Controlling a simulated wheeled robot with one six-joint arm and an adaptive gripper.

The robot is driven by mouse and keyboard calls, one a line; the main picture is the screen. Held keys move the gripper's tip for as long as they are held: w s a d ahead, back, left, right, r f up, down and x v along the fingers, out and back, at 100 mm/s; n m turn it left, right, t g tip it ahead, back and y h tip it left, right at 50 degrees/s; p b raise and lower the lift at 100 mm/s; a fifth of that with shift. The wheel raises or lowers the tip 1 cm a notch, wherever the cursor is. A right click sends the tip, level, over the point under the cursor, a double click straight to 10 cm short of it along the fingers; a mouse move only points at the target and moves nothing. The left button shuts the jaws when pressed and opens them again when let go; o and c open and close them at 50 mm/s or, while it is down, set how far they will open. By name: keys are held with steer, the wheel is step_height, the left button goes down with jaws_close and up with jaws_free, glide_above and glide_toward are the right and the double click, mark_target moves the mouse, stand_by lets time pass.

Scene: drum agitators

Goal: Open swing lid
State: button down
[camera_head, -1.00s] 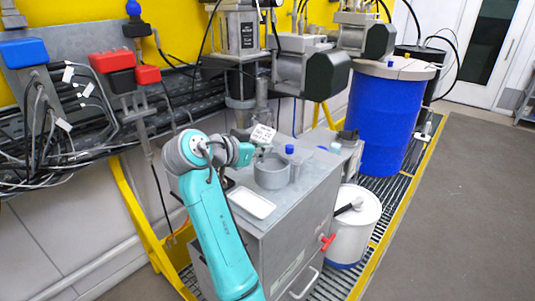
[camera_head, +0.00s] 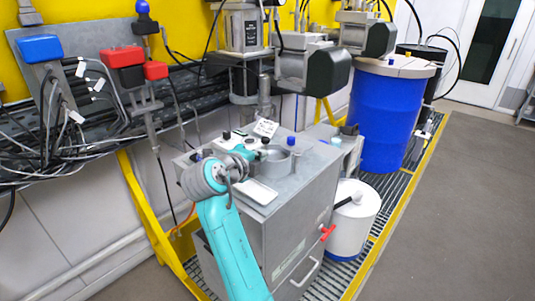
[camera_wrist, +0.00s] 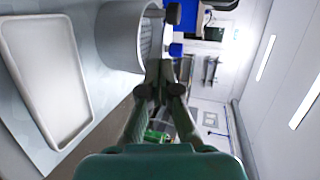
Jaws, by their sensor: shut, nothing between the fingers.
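A grey metal cabinet (camera_head: 312,200) stands in front of my arm in the head view. On its top is a short round grey cylinder (camera_head: 279,165), which also shows large in the wrist view (camera_wrist: 118,38). I cannot clearly tell the swing lid from the fittings around this cylinder. A dark round knob (camera_wrist: 173,13) shows beside its rim. My gripper (camera_wrist: 160,76) is shut and empty, its fingertips close to the cylinder's rim. Contact cannot be told. In the head view my gripper (camera_head: 262,154) is at the cylinder's left side.
An empty white tray (camera_head: 259,191) lies on the cabinet top in front of the cylinder. A blue knob (camera_head: 290,141) and a small white label card (camera_head: 265,128) are behind. A white bucket (camera_head: 353,220) and a blue drum (camera_head: 388,118) stand to the right.

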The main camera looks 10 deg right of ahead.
mark_target(279, 146)
steer(key=x, duration=0.9)
steer(key=shift+w+f, duration=0.1)
steer(key=shift+w, duration=0.05)
steer(key=shift+d, duration=0.1)
steer(key=shift+w+d+m+g+h, duration=0.15)
steer(key=shift+w+m+g+h, duration=0.25)
steer(key=shift+m+g+h, duration=0.15)
steer(key=shift+w+d+m, duration=0.25)
steer(key=shift+w+d, duration=0.2)
steer(key=shift+a+g, duration=0.1)
steer(key=shift+g, duration=0.15)
